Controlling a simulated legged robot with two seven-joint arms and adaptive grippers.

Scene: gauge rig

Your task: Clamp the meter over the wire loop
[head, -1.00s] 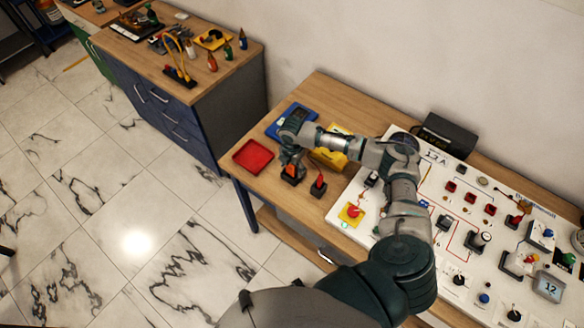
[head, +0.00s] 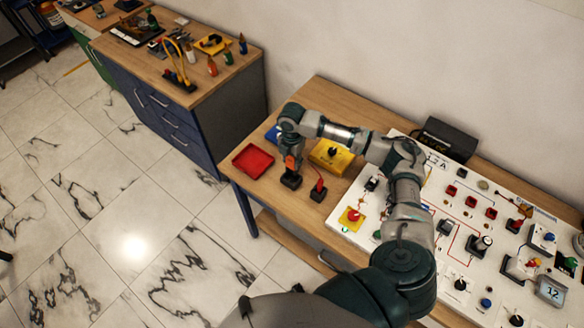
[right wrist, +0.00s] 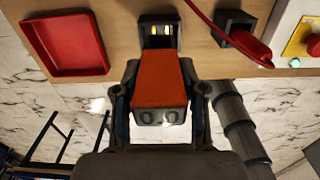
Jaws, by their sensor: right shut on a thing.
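My right gripper (right wrist: 158,100) is shut on an orange meter (right wrist: 161,85) with a grey display end. The meter also shows in the head view (head: 292,162), below my right gripper (head: 292,150) and just above a black holder (head: 291,181). The holder's open inside (right wrist: 159,36) shows in the right wrist view, so the meter looks clear of it; the exact gap is hard to tell. A yellow wire loop (head: 177,57) stands upright on a black base on the far cabinet, well away from the meter. My left gripper is not in view.
A red tray (head: 253,161) lies left of the holder. A second black block (head: 318,194) with a red handle and cable stands to the right. A yellow box (head: 332,155) and a white panel (head: 460,215) lie farther right. A floor gap separates bench and cabinet (head: 225,105).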

